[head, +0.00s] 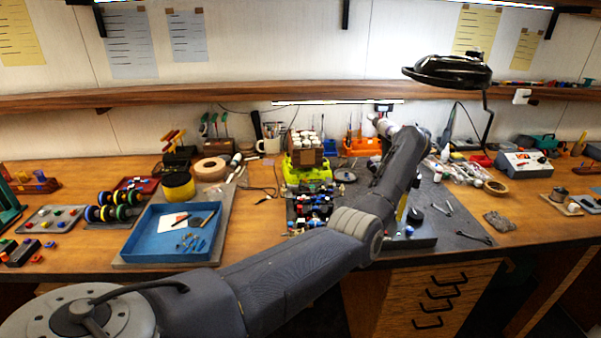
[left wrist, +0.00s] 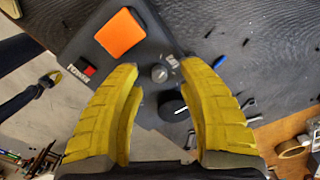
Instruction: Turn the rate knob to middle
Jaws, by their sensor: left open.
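In the left wrist view a dark control box (left wrist: 152,50) lies below my left gripper (left wrist: 162,69). It carries an orange square, a red switch marked POWER, a small grey knob (left wrist: 160,74) beside a partly readable label, and a larger black dial (left wrist: 173,107) with a white mark. My left gripper is open, with its yellow fingers on either side of the grey knob; I cannot tell whether they touch it. The knob's pointer direction is too small to read. In the head view my arm hides most of this gripper; one yellow finger (head: 402,208) shows. My right gripper is not in view.
A blue tray (head: 140,243) with small tools stands on the left of the bench. A green stand with a brown block (head: 305,157) is behind the middle. Loose tools lie on the dark mat to the right. A black lamp (head: 447,70) hangs above.

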